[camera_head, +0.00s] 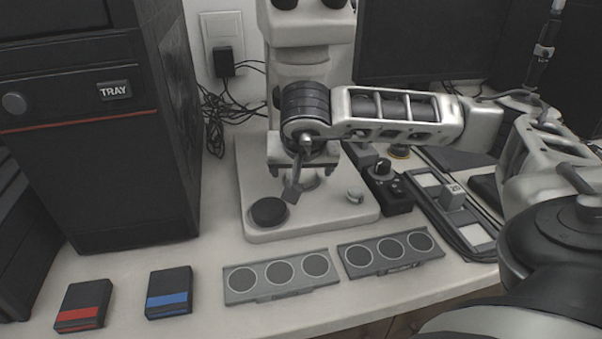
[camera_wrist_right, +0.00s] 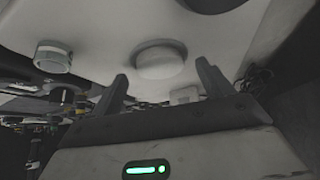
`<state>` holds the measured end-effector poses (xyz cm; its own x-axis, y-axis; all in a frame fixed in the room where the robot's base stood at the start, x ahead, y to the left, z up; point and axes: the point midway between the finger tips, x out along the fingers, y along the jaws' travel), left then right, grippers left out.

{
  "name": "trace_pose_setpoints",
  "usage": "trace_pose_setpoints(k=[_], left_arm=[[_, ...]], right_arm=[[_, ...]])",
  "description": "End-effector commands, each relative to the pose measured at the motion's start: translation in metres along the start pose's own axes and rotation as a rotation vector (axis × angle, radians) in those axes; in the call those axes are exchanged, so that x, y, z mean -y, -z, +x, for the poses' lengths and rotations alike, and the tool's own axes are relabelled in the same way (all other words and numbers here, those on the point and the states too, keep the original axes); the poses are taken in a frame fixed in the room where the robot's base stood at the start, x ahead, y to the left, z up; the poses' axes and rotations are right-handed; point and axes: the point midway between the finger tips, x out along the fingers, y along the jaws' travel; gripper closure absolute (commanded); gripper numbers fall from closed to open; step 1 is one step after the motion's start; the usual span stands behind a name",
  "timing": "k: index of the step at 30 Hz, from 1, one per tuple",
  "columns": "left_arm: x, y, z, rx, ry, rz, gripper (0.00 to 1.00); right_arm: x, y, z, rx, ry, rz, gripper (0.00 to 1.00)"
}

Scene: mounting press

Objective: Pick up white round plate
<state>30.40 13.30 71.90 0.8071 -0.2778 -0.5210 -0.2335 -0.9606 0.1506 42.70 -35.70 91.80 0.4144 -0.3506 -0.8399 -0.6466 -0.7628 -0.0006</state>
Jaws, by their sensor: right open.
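The white round plate (camera_wrist_right: 160,62) is a low pale disc on the white base of the microscope-like device. In the right wrist view it sits beyond and between my two fingertips, not visibly touched. In the head view only a pale part of it (camera_head: 313,182) seems to show behind my right gripper (camera_head: 292,191), which hides the rest. My right gripper hangs down over the base, and its fingers (camera_wrist_right: 162,78) are spread apart and empty in the wrist view. My left gripper is not in view.
The white base (camera_head: 250,165) also carries a dark round disc (camera_head: 268,212) and a pale knob (camera_head: 354,196). A black cabinet (camera_head: 100,150) stands left. Two grey three-hole trays (camera_head: 282,292) and red (camera_head: 83,304) and blue boxes (camera_head: 168,292) lie in front. A black control box (camera_head: 388,190) stands right.

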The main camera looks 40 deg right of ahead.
Motion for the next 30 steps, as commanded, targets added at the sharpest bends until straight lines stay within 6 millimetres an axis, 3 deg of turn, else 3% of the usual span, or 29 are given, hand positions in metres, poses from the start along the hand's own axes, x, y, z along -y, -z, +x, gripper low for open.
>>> trace_pose_setpoints(k=[9,15,30], left_arm=[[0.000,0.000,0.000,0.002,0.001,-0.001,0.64],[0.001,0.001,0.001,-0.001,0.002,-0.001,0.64],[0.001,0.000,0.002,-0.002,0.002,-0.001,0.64]], right_arm=[[0.000,-0.003,0.009,0.003,0.000,-0.003,0.20],[0.001,-0.003,0.009,0.003,0.001,-0.003,0.69],[0.001,0.005,-0.003,0.000,0.003,-0.002,0.69]])
